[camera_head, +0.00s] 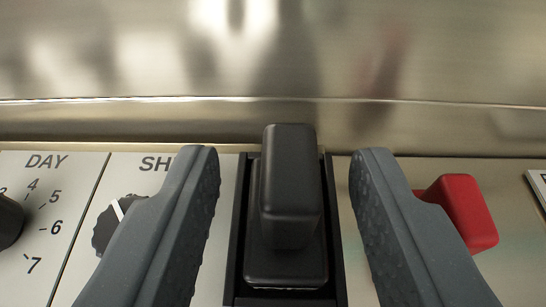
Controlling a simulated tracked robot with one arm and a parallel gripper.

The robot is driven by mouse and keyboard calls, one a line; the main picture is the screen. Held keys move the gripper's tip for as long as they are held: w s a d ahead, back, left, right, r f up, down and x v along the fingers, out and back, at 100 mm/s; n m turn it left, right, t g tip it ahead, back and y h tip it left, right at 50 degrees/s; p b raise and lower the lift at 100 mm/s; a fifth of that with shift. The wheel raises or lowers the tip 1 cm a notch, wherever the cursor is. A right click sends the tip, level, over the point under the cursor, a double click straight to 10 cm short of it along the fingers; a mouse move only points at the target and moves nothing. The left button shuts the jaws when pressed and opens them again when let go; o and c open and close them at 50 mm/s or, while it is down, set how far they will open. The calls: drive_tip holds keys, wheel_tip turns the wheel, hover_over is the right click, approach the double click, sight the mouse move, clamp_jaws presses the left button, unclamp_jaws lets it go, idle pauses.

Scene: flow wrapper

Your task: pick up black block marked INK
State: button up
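A black block (291,190) sits in a black slot-like holder (339,240) in the middle of the camera view, with a wider black base below its upright part. No INK marking shows on the faces in view. My gripper (285,175) is open, with one grey textured finger to the left of the block and one to the right. Gaps show between the block and both fingers, and nothing is held. The fingers partly cover the panel on both sides.
A panel (80,200) holds a DAY dial (8,220) at far left and a black knob (107,226) behind my left finger. A red part (465,212) stands right, partly behind my right finger. A shiny metal wall (300,65) rises behind.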

drive_tip(key=shift+x, duration=0.95)
drive_tip(key=c, duration=0.8)
